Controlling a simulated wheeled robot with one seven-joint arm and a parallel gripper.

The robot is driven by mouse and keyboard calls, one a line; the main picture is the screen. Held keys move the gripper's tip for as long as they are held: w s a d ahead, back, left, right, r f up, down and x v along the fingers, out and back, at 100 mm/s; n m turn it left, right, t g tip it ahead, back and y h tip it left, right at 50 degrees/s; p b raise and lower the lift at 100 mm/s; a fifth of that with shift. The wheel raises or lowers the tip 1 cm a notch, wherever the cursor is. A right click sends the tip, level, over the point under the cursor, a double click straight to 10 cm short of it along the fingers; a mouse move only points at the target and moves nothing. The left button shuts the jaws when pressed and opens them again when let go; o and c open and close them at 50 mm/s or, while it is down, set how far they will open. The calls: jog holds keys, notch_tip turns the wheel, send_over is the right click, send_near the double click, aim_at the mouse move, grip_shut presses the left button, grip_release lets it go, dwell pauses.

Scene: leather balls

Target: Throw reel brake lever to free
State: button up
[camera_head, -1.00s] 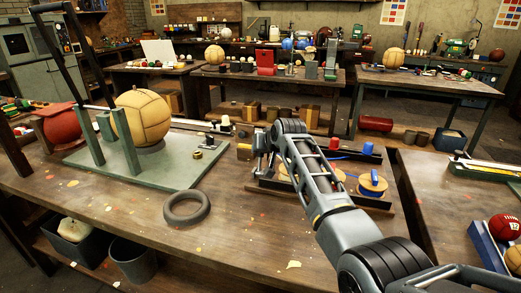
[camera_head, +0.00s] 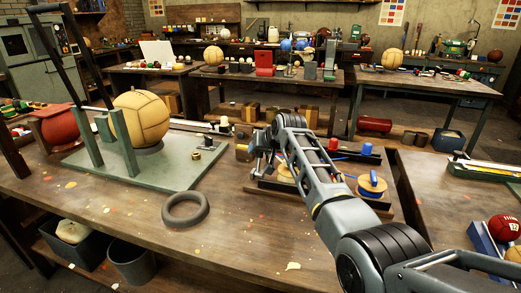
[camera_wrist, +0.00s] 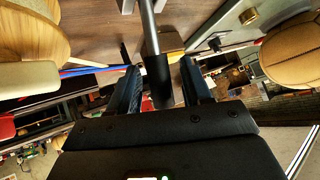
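The reel brake lever (camera_wrist: 150,28) shows in the wrist view as a metal rod ending in a black grip (camera_wrist: 158,82). My gripper (camera_wrist: 160,85) is open, with one finger on each side of the grip. A gap shows on both sides, so neither finger seems to touch it. In the head view my gripper (camera_head: 262,160) is at the left end of the reel stand (camera_head: 290,192), mostly hidden by my arm. The lever cannot be made out clearly there. A wooden reel (camera_head: 370,194) with a blue part sits on the stand; a large wooden disc (camera_wrist: 30,30) shows in the wrist view.
A stitched tan ball (camera_head: 140,120) rests on a green stand (camera_head: 165,172) to the left. A dark ring (camera_head: 186,209) lies on the bench (camera_head: 240,235). The bench front is mostly clear. A red ball (camera_head: 503,228) is in a blue tray at far right.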

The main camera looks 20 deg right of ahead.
jog(key=v, duration=0.7)
jog(key=shift+s+r, duration=0.25)
dwell(0.5)
